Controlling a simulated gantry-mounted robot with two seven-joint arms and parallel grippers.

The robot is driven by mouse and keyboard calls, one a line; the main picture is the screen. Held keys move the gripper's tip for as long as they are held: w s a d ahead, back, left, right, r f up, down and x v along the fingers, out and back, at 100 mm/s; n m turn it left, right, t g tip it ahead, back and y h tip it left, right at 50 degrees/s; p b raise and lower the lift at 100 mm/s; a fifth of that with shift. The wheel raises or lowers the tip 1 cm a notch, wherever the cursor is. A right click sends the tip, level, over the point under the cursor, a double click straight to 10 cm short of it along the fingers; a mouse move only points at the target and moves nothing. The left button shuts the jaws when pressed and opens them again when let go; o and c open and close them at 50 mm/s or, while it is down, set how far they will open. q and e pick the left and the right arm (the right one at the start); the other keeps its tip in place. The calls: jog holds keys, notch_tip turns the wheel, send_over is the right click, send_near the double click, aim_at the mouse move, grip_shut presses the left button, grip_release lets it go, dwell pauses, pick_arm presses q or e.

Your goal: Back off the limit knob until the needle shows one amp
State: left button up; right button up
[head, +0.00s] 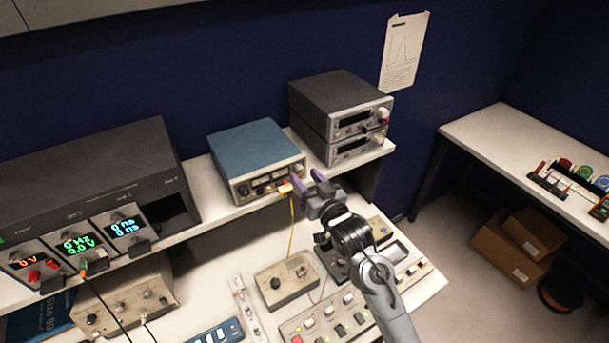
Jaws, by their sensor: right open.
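My right gripper (307,180) is open, its two purple fingertips apart, at the right end of the front panel of a blue-topped instrument (256,157) on the shelf. I cannot tell whether a fingertip touches the panel. The panel carries small knobs, lamps and yellow plugs; its right end is partly hidden by the gripper. No knob marked as the limit knob is readable, and no needle can be made out. A small beige box (287,287) with a black knob (275,283) stands on the bench below. My left gripper is out of view.
A yellow cable (291,225) hangs from the blue-topped instrument towards the beige box. Two stacked grey instruments (340,110) stand right of it. A dark rack with lit displays (75,243) fills the left. A button panel (340,320) lies under my right arm.

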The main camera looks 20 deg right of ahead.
jog(key=shift+w+a, duration=0.1)
jog(key=shift+w, duration=0.55)
jog(key=shift+c, duration=0.2)
grip_shut()
jog(key=shift+n+p, duration=0.4)
jog(key=shift+n, duration=0.4)
jog(key=shift+o, duration=0.2)
grip_release()
